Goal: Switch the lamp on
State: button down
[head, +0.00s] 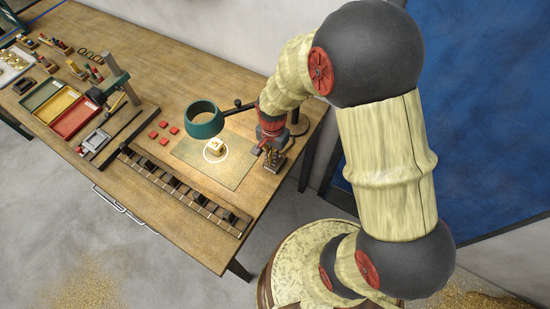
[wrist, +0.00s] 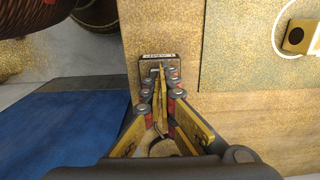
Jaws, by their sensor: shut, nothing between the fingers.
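The lamp has a green ring-shaped head (head: 204,120) on a dark arm, above the mat on the right part of the bench. I cannot tell from its head whether it is lit. A small box with a pale label (wrist: 158,57) sits near the bench edge in the wrist view; its lettering is too small to read surely. My gripper (wrist: 159,72) is shut and empty, its fingertips over this box. I cannot tell whether they touch it, and they hide part of its top. In the head view my gripper (head: 271,152) is by the bench's right end.
A brass block (head: 215,146) stands inside a white circle on the mat (head: 236,173). Red squares (head: 163,134) lie left of it. A slotted dark rack (head: 183,190) lines the front edge. Coloured trays (head: 72,115) and a small press (head: 120,80) stand further left.

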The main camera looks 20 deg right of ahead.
jog(key=shift+r+p, duration=2.65)
jog(key=shift+r, duration=0.85)
jog(key=shift+s+f+n, duration=0.1)
jog(key=shift+s+n, duration=0.35)
jog(key=shift+n, duration=0.35)
jog(key=s+r+n+t+b, duration=0.2)
jog(key=s+r+n+b, duration=0.2)
jog(key=r, duration=0.6)
jog(key=s+r+n+t+b, duration=0.3)
jog(key=s+r+n+b, duration=0.2)
jog(key=s+r, duration=0.4)
jog(key=shift+r+t+b, duration=0.3)
jog(key=shift+r+b, duration=0.15)
jog(key=shift+r, duration=0.1)
